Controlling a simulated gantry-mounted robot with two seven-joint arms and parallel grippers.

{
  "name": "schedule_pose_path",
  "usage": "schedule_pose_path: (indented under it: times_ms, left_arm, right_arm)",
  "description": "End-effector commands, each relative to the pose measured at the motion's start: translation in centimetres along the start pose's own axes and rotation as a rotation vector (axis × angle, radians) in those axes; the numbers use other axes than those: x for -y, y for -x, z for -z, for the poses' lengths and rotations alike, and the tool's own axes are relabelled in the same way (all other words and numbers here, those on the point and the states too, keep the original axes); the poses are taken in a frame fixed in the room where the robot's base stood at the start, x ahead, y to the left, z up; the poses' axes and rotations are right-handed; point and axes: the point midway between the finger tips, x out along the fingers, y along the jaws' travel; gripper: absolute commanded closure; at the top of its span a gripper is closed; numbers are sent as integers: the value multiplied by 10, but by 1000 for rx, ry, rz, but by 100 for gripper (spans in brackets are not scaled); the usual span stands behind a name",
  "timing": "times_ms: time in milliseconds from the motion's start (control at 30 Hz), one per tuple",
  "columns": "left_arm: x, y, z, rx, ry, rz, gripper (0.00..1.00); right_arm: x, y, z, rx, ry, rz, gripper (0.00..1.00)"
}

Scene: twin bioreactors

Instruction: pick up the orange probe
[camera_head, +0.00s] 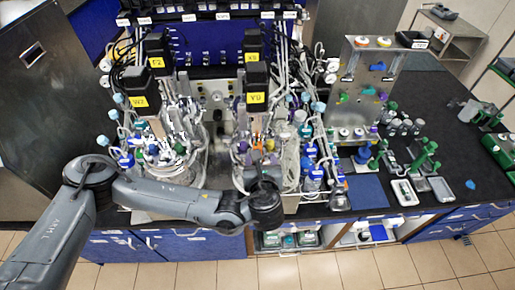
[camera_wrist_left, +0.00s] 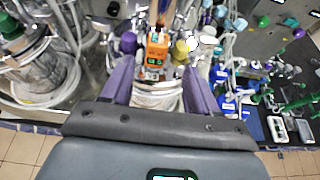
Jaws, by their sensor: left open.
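The orange probe (camera_wrist_left: 156,48) stands upright on the right-hand bioreactor (camera_wrist_left: 158,98) in the left wrist view, with a small dark label on its body. In the head view only small orange bits show there, too small to tell apart. My left gripper (camera_wrist_left: 157,66) is open, its two purple fingers on either side of the probe's lower part in the picture. I see no contact, and the depth between them is unclear. In the head view my left arm reaches in from the left and its wrist hides part of this bioreactor's front. My right gripper is not in view.
A purple cap (camera_wrist_left: 128,43) and a yellow cap (camera_wrist_left: 180,50) flank the probe closely. Tubes and bottles crowd both sides. The left-hand bioreactor (camera_head: 165,150) stands beside it. A blue mat (camera_head: 367,192) and trays (camera_head: 404,192) lie to the right on the black bench.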

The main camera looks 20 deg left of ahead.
Motion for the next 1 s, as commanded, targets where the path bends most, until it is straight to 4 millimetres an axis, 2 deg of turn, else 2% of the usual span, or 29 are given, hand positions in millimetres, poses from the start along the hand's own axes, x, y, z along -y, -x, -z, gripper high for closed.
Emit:
schedule_pose_path:
  times_ms: [267,400,600,900,1000]
  left_arm:
    - [-3,-16,-2,-1,1,-2,40]
    - [-7,-34,-2,-2,-1,-3,40]
    - [-7,-54,1,-3,0,-2,40]
    - [-6,-58,2,-1,1,1,40]
    - [-6,-58,2,-1,1,1,54]
  right_arm:
    - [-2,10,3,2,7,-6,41]
    - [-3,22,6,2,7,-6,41]
    - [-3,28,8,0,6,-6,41]
    - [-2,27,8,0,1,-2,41]
    - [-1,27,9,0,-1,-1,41]
